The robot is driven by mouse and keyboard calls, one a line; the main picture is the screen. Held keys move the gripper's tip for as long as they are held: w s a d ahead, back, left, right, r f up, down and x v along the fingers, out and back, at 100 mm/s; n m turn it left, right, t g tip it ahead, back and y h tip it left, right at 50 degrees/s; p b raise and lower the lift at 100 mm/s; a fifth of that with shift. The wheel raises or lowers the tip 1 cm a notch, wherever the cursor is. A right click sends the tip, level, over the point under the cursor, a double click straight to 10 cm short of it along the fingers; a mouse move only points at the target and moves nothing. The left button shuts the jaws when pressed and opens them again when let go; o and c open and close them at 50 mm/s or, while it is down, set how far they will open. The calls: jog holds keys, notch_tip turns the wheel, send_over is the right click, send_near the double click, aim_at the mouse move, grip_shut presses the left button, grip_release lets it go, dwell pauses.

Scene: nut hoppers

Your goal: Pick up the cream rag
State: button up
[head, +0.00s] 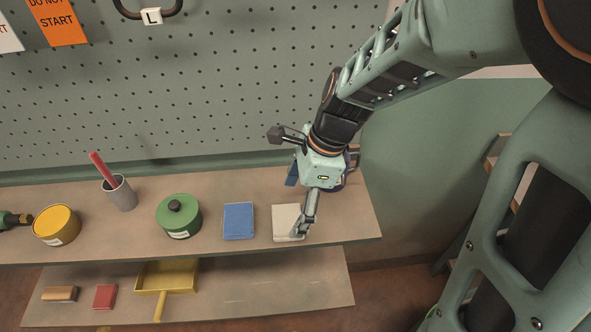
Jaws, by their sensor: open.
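The cream rag (284,222) is a flat, folded, pale square lying on the upper shelf near its right end. My gripper (301,228) is open and points down at the rag's right side. Its fingers cover part of that side, and I cannot tell whether they touch the cloth. A blue folded rag (238,221) lies just to the left of the cream one, with a small gap between them.
A green lidded tin (178,215), a grey cup (119,194) with a red stick and a yellow tin (56,225) stand further left. A green pegboard (200,80) rises behind. The lower shelf (250,290) holds a yellow dustpan (166,277) and a red block (105,296).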

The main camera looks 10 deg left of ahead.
aim_at(287, 218)
jog(key=shift+w+b+x, duration=0.15)
jog(key=shift+b+x, duration=0.9)
jog(key=shift+x, duration=0.1)
jog(key=shift+w+b+x, duration=0.1)
jog(key=shift+b+x, duration=0.9)
jog(key=shift+x, duration=0.2)
jog(key=shift+d, duration=0.15)
jog(key=shift+c, duration=0.7)
jog(key=c, duration=1.1)
jog(key=shift+r, duration=0.1)
